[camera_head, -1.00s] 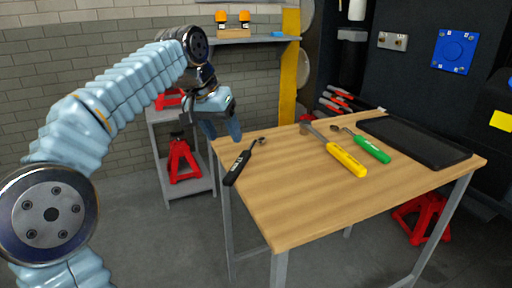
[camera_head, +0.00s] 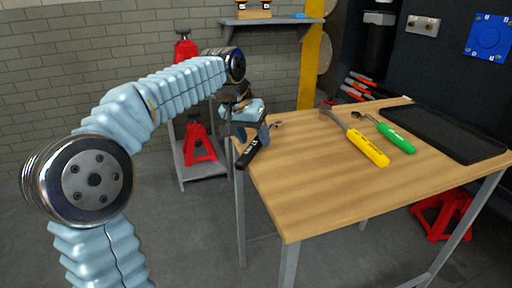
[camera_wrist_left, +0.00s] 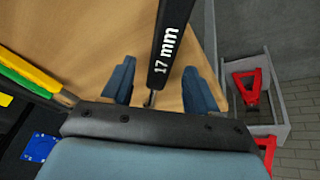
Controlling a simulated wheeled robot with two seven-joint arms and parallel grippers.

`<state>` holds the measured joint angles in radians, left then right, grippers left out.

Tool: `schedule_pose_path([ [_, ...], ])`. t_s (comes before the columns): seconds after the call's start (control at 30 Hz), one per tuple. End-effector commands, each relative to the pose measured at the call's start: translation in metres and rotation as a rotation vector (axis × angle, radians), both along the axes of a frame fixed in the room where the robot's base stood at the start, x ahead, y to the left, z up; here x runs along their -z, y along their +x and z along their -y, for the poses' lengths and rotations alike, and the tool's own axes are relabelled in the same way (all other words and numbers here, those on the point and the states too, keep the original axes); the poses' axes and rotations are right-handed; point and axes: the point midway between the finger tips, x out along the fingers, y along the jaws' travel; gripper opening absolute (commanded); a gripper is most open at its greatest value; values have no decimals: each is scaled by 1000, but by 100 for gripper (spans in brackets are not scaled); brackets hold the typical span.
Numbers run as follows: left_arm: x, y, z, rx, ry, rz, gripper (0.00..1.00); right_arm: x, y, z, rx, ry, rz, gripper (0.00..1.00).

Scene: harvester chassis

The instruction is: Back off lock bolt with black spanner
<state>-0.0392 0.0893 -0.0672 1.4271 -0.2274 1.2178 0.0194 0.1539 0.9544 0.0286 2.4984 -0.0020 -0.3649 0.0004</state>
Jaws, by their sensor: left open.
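The black spanner (camera_head: 251,151) lies at the left edge of the wooden table (camera_head: 330,195), its metal head pointing toward the back right. In the left wrist view its handle (camera_wrist_left: 168,40), marked 17 mm, runs between the two blue fingers. My left gripper (camera_head: 250,138) is open above the spanner, one finger on each side of the handle; it also shows in the left wrist view (camera_wrist_left: 158,88). The fingers appear clear of the handle. The spanner's far end is partly hidden by the gripper body in the wrist view. The lock bolt is not identifiable. My right gripper is out of view.
A yellow-handled tool (camera_head: 367,148) and a green-handled tool (camera_head: 396,138) lie mid-table. A black tray (camera_head: 445,133) is at the right. Red jack stands (camera_head: 198,145) are on a shelf at left. A blue plate (camera_head: 490,37) is on the dark panel. The table's front is clear.

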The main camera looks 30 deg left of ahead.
Motion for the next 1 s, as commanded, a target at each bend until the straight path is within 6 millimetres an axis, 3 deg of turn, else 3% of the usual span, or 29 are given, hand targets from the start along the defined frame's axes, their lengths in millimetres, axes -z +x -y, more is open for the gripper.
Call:
schedule_pose_path([
  [0.1, 11, 4, 1, -1, 0, -1, 58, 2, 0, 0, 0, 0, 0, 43],
  [0.67, 14, 4, 1, -1, 0, 0, 58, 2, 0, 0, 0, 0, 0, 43],
  [1.0, 14, 4, 1, -1, 0, 0, 8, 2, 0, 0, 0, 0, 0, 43],
])
